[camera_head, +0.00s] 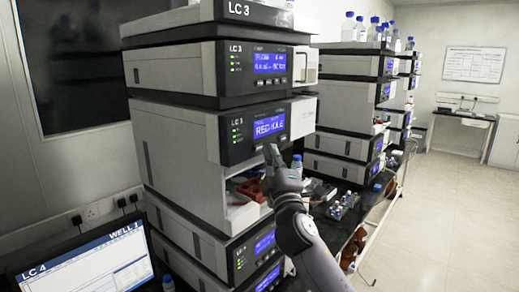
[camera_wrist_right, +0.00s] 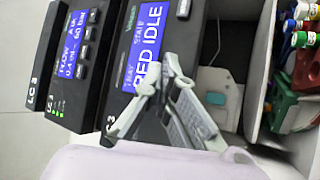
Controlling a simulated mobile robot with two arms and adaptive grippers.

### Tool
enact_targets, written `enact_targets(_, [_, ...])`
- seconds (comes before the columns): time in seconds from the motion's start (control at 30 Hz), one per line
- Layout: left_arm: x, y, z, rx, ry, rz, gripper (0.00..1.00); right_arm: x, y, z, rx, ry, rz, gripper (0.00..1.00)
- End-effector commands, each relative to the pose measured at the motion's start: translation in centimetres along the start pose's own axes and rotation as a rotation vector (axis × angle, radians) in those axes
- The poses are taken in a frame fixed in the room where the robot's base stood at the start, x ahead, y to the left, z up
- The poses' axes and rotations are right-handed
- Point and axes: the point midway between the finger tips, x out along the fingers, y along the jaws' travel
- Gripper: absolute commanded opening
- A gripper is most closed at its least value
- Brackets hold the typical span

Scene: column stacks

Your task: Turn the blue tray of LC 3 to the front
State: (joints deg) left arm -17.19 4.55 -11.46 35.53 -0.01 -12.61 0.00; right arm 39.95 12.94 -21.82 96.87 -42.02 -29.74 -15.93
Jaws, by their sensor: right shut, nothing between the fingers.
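The LC 3 stack (camera_head: 180,130) fills the middle of the head view. One LC 3 module's display (camera_head: 268,126) reads RED IDLE; the same display (camera_wrist_right: 148,45) shows rotated in the right wrist view, with the words TRAY and STATE. Below it is an open bay with a red tray part (camera_head: 250,188). The wrist view shows red (camera_wrist_right: 308,68) and green (camera_wrist_right: 285,105) parts beside a divider. My right gripper (camera_head: 271,153) is shut and empty, just in front of the panel below the display; contact is unclear. My left gripper is not in view.
A monitor (camera_head: 90,270) labelled LC 4 stands at the lower left. Several capped vials (camera_wrist_right: 305,25) show in the wrist view. Small items (camera_head: 343,205) lie on the dark bench to the right. More stacks (camera_head: 345,110) stand behind. The floor (camera_head: 440,210) at right is clear.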

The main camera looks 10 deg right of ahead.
Motion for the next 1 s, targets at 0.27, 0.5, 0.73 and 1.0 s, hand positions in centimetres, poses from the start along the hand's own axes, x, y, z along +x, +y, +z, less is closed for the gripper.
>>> enact_targets(0.27, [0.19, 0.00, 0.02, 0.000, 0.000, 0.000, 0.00, 0.29, -0.22, -0.21, -0.001, 0.000, 0.000, 0.00])
enact_targets(0.5, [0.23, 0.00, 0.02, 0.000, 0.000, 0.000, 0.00, 0.31, -0.25, -0.23, 0.000, 0.000, 0.000, 0.00])
enact_targets(0.73, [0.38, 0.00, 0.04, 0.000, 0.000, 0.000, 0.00, 0.48, -0.39, -0.36, 0.000, 0.000, 0.000, 0.00])
enact_targets(1.0, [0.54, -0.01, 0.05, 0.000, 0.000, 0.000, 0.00, 0.71, -0.51, -0.54, 0.000, 0.000, 0.001, 0.00])
